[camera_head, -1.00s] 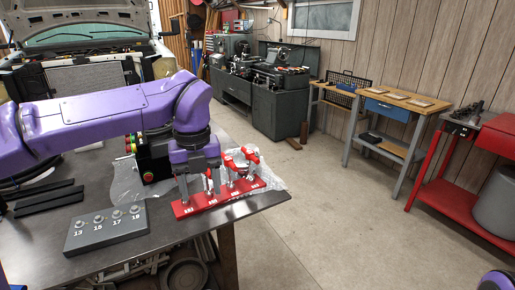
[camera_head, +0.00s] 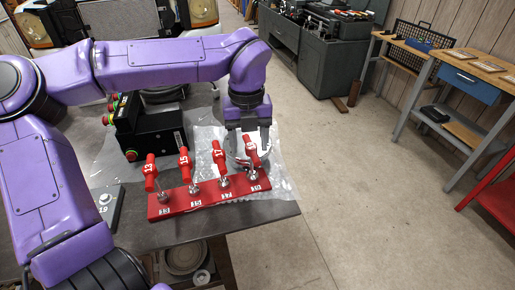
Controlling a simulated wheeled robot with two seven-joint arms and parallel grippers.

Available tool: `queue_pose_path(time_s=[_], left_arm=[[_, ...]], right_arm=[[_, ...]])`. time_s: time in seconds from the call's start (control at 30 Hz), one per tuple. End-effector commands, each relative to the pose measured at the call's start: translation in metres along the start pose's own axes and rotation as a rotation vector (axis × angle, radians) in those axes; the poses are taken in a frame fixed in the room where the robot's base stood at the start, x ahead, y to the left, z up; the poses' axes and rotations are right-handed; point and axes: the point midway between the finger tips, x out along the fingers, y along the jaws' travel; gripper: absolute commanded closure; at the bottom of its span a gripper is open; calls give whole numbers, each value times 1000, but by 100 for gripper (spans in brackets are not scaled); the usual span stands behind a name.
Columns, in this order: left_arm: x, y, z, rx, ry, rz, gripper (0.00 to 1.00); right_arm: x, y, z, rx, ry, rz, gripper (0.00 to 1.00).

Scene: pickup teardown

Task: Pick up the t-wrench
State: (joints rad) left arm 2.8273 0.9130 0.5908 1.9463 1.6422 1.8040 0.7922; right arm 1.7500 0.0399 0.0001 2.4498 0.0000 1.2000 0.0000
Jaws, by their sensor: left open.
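Several t-wrenches with red handles and metal shafts stand in a row in a red holder (camera_head: 180,206) near the table's front edge. Their handles read 13 (camera_head: 150,173), 15 (camera_head: 184,163) and 17 (camera_head: 219,158). The rightmost t-wrench (camera_head: 251,152) has a handle whose number I cannot read. My left gripper (camera_head: 249,154) is open and points down at this rightmost wrench, with its fingers on either side of the handle. I cannot tell whether they touch it. My right gripper is not in view.
A black box (camera_head: 150,128) with coloured buttons stands behind the holder on the dark table (camera_head: 200,231). A clear plastic sheet (camera_head: 285,182) lies under the holder's right end. A grey block (camera_head: 107,204) is partly hidden by my left arm. The floor to the right is clear.

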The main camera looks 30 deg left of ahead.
Motion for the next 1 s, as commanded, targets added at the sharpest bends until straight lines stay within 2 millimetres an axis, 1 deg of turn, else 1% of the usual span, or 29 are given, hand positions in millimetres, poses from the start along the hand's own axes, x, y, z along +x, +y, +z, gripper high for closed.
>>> queue_pose_path(time_s=[0.13, 0.23, 0.3, 0.4, 0.57, 0.6, 0.67, 0.7, 0.77, 0.8, 1.0], left_arm=[[20, -8, 6, 2, 12, 11, 39], [41, -12, 9, 2, 15, 14, 39], [54, -12, 10, 1, 14, 15, 39], [63, -13, 11, 1, 14, 14, 39], [64, -13, 11, 1, 13, 13, 39], [64, -13, 11, 1, 13, 13, 43], [64, -13, 11, 1, 13, 13, 62], [64, -14, 11, 2, 13, 13, 75], [64, -14, 11, 2, 13, 13, 95], [64, -14, 11, 2, 13, 13, 100], [64, -13, 11, 2, 13, 13, 100]], right_arm=[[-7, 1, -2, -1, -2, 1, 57], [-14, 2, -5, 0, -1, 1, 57], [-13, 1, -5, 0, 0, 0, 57], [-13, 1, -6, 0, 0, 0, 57], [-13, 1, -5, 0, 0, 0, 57], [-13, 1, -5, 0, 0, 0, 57], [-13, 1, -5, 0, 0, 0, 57], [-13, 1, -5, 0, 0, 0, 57], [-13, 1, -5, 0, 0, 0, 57], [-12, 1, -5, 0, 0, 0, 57], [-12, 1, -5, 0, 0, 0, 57]])
